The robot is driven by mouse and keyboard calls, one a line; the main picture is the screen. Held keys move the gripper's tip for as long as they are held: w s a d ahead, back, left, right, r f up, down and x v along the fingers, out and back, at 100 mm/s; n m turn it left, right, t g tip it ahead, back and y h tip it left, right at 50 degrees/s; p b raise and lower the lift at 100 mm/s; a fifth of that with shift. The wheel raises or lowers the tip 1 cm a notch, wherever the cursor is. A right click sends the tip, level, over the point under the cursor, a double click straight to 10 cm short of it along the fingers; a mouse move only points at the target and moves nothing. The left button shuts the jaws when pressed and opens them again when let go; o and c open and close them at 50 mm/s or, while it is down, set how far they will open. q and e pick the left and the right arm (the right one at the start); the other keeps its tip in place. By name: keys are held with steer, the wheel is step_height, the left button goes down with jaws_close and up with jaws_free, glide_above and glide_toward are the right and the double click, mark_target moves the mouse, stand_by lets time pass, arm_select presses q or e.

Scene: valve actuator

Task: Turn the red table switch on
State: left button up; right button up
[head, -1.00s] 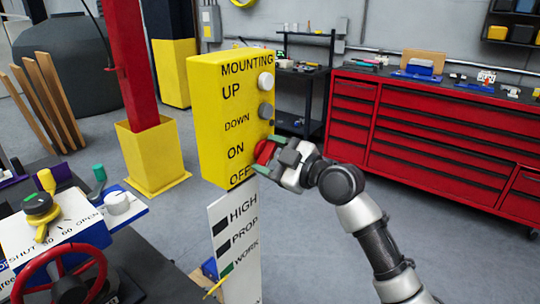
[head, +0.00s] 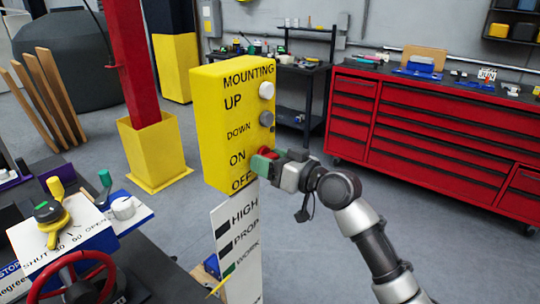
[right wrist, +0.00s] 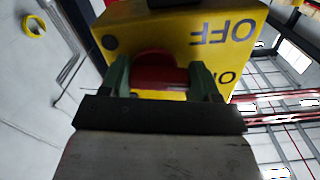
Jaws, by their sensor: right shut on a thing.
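The red switch (head: 271,152) is a round knob on the right side of the yellow control box (head: 222,130), level with the "ON" lettering. My right gripper (head: 263,162) is at this switch, with one green-tipped finger in front and the red knob partly hidden behind it. In the right wrist view the red switch (right wrist: 155,72) sits between the two green fingertips, against the yellow face with "OFF" upside down. The right gripper is shut on it. The left gripper is not in view.
A white knob (head: 266,90) and a grey knob (head: 266,118) sit above on the same box. A white labelled panel (head: 240,240) stands below it. A valve bench with a red handwheel (head: 70,268) is at the lower left. A red tool cabinet (head: 430,135) stands behind, with open floor between.

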steer(key=m+p, duration=0.2)
steer(key=m, duration=0.1)
steer(key=shift+r+m, duration=0.25)
steer(key=shift+m, duration=0.05)
steer(key=shift+m+p, duration=0.7)
steer(key=shift+m, duration=0.7)
steer(key=o, duration=0.9)
steer(key=shift+f, duration=0.1)
steer(key=b+v, duration=0.3)
steer(key=v, duration=0.7)
steer(key=shift+s+d, duration=0.2)
steer(key=shift+d, duration=0.15)
